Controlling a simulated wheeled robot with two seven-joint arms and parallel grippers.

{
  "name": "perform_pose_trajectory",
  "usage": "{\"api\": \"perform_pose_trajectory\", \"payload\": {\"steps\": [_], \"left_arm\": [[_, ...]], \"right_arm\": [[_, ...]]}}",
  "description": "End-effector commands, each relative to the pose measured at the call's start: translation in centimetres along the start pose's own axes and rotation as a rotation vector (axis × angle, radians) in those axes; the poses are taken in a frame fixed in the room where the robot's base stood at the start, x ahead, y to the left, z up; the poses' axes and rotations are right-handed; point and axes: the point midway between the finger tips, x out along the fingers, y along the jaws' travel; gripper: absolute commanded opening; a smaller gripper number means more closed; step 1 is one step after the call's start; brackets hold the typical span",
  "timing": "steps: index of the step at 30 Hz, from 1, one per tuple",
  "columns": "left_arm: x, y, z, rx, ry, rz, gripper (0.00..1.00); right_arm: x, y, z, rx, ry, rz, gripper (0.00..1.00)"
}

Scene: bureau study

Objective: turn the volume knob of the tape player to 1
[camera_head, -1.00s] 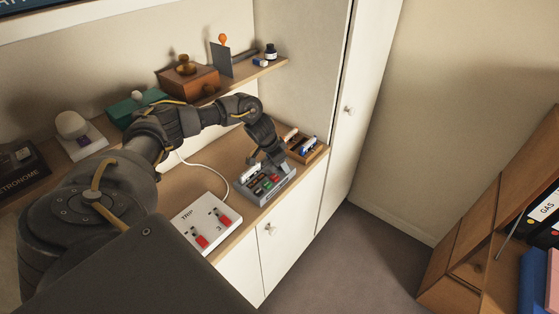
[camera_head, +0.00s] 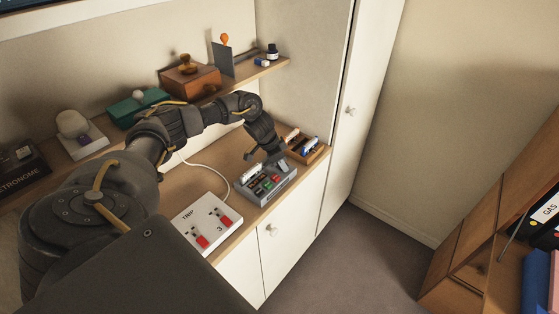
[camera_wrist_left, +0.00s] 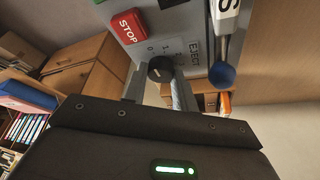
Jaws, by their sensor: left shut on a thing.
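The tape player (camera_head: 268,189) is a grey box with red, green and dark buttons on the desk top. In the left wrist view its panel (camera_wrist_left: 150,48) shows a red STOP button (camera_wrist_left: 127,27) and the word EJECT. The volume knob (camera_wrist_left: 160,68) is small, round and black, with small digits printed beside it. My left gripper (camera_wrist_left: 159,84) is shut on the knob, one finger on each side. In the head view the left gripper (camera_head: 268,157) is over the far end of the player, and the knob is hidden there. The knob's exact setting is hard to read.
A white TRIP switch box (camera_head: 205,222) with red switches stands just left of the player. A wooden tray (camera_head: 312,155) with small items is close behind the gripper. A shelf (camera_head: 245,78) with a stamp and bottle is above. A tall cabinet (camera_head: 350,150) stands right.

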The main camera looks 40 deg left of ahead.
Motion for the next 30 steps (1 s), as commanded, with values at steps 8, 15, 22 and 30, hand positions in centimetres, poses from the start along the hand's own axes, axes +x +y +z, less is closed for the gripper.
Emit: {"api": "perform_pose_trajectory", "payload": {"steps": [8,15,22,30], "left_arm": [[0.3,0.0,-0.1,0.205,0.003,0.089,0.05],[0.3,-0.1,-0.1,0.357,0.004,0.150,0.05],[0.2,-0.1,-0.2,0.449,0.004,0.188,0.05],[0.1,-0.2,-0.2,0.489,0.004,0.204,0.05]], "right_arm": [[1.3,0.0,0.1,0.000,0.000,0.001,0.00],[2.4,0.2,0.2,-0.001,0.000,0.003,0.00],[3.1,0.3,0.3,-0.002,-0.001,0.004,0.00],[3.3,0.3,0.3,-0.002,-0.001,0.004,0.00]]}}
